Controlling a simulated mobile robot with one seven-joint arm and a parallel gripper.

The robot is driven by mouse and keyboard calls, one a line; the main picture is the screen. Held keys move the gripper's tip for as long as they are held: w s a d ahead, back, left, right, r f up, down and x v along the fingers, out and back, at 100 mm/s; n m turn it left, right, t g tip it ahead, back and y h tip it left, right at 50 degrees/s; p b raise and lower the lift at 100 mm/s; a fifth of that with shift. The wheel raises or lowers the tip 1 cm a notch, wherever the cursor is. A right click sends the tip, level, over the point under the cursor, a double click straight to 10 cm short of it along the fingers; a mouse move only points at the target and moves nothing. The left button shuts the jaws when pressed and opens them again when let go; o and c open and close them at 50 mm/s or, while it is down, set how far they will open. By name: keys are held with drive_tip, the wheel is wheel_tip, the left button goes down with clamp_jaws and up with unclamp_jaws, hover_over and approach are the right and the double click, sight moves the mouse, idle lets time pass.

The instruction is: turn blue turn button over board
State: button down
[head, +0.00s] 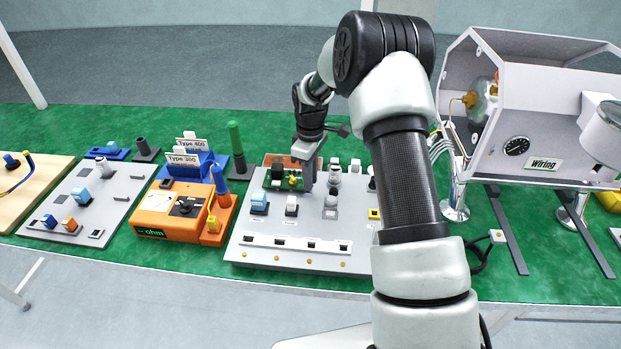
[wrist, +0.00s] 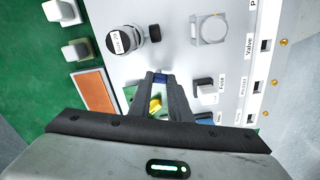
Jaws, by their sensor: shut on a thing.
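The grey board (head: 262,233) lies on the green table, with several parts and labelled slots on it. My gripper (head: 307,188) points down over the back middle of this board. In the wrist view my gripper (wrist: 160,78) has its fingers closed together around a small blue turn button (wrist: 160,78), of which only a bit shows between the tips. A green part with a yellow piece (wrist: 155,103) is partly hidden just behind the fingers; in the head view it shows left of my gripper (head: 291,181).
A black-and-silver cylinder (wrist: 126,40) and a square clear-topped part (wrist: 209,30) stand close to the fingertips. A white switch (wrist: 206,87) stands right of them. In the head view an orange meter (head: 170,212) is left of the board and a wiring housing (head: 540,110) is at right.

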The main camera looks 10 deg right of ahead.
drive_tip(key=m, duration=0.7)
drive_tip(key=shift+w+b, duration=0.1)
drive_tip(key=shift+b, duration=0.25)
drive_tip(key=m, duration=0.3)
drive_tip(key=shift+m, duration=0.4)
drive_tip(key=shift+w+m, duration=0.1)
drive_tip(key=shift+m, duration=1.6)
drive_tip(key=c, duration=1.6)
unclamp_jaws()
drive_tip(key=shift+c, duration=0.2)
wheel_tip(320, 180, up, 18)
drive_tip(key=p, duration=0.1)
drive_tip(key=shift+f, duration=0.25)
drive_tip(key=shift+r+p, duration=0.1)
drive_tip(key=shift+p, duration=0.2)
